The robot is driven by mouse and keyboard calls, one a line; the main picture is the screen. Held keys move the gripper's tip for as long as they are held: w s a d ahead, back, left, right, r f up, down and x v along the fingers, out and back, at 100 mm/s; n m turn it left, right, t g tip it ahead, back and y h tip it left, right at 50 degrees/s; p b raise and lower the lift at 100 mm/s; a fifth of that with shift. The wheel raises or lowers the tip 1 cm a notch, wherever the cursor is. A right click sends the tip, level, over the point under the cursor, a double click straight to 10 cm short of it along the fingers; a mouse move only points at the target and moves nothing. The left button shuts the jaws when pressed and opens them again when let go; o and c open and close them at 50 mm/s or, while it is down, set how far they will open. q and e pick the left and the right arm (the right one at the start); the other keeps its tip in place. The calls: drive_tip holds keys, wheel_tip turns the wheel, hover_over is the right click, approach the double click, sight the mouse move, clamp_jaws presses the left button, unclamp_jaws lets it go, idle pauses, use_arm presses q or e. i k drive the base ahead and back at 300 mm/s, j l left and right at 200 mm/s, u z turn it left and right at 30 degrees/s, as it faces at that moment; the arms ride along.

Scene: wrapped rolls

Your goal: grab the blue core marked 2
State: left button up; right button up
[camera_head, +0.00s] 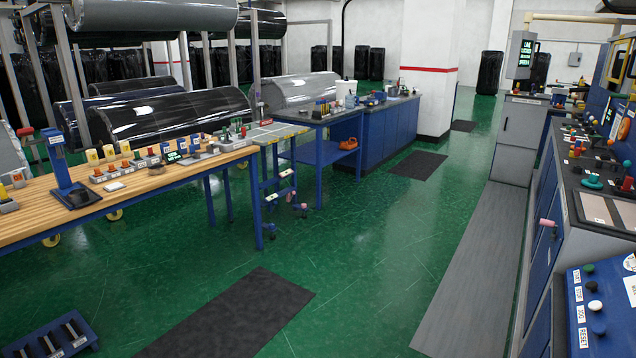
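I cannot pick out a blue core marked 2 in the head view; the small labels are too small to read. A blue rack (84,340) with dark bars or rollers and white labels sits on the floor at the bottom left, partly cut off by the frame edge. Small coloured parts stand in holders on the wooden workbench (30,232) at the left. Neither of my grippers shows in this view.
Large wrapped rolls (170,118) lie on racks behind the workbench. A blue cabinet (388,138) stands mid-room near a white pillar (428,75). A control console (592,290) lines the right. The green floor between is open, with dark mats (228,315).

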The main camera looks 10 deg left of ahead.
sight(165, 147)
drive_tip(key=i, duration=1.05)
drive_tip(key=i+u, duration=0.1)
drive_tip(key=i, duration=0.95)
drive_tip(key=i+l+u, duration=0.15)
drive_tip(key=i+u, duration=0.25)
drive_tip(key=i+l+u, duration=0.3)
drive_tip(key=i+u, duration=0.15)
drive_tip(key=i+l+u, duration=1)
drive_tip(key=l, duration=0.25)
drive_tip(key=l+u, duration=0.1)
drive_tip(key=l, duration=0.25)
